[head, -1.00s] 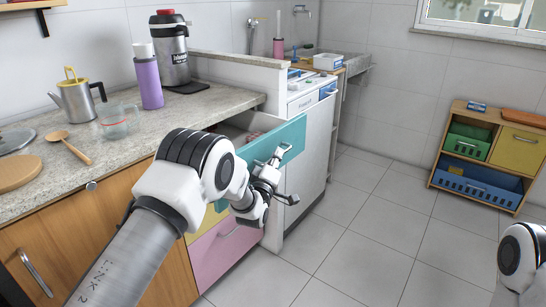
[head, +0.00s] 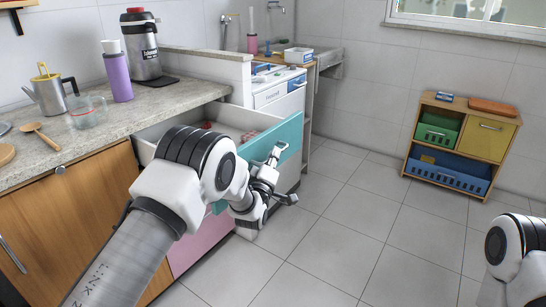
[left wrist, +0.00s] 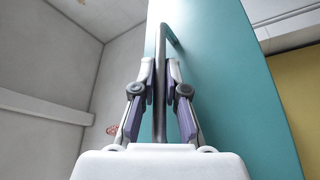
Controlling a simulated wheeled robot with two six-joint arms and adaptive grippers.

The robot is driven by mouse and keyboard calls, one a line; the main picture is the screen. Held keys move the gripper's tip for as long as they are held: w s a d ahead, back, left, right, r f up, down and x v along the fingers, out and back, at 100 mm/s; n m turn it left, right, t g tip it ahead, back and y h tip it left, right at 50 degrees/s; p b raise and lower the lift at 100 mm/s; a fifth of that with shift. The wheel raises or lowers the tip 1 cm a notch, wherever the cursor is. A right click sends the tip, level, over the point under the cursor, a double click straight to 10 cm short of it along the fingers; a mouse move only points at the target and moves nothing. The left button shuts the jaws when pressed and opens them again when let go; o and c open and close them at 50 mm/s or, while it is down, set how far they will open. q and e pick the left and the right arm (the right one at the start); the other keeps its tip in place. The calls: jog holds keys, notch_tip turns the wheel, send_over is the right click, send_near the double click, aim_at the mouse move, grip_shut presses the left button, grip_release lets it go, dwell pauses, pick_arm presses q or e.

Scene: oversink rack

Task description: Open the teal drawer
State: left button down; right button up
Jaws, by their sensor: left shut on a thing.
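The teal drawer (head: 287,138) stands pulled out from under the counter, with its open inside showing behind the teal front and some reddish items (head: 208,126) in it. My left gripper (head: 277,160) is at the outer face of that front. In the left wrist view the gripper (left wrist: 160,85) is shut on the drawer's metal handle (left wrist: 161,50), with a finger on each side of the bar. The teal front (left wrist: 225,80) also fills the middle of that view. My right arm shows at the lower right edge of the head view, but its gripper is out of view.
A pink drawer front (head: 200,240) lies below the teal one. A white appliance (head: 280,92) stands beyond the open drawer. A low wooden shelf (head: 462,145) with bins stands at the right. The tiled floor (head: 340,225) in front is clear.

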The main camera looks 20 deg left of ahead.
pick_arm(q)
jog(key=c, duration=1.2)
grip_release()
jog(key=shift+s, duration=0.1)
jog(key=v, duration=1.1)
jog(key=shift+s+f, duration=0.15)
jog(key=shift+s, duration=0.2)
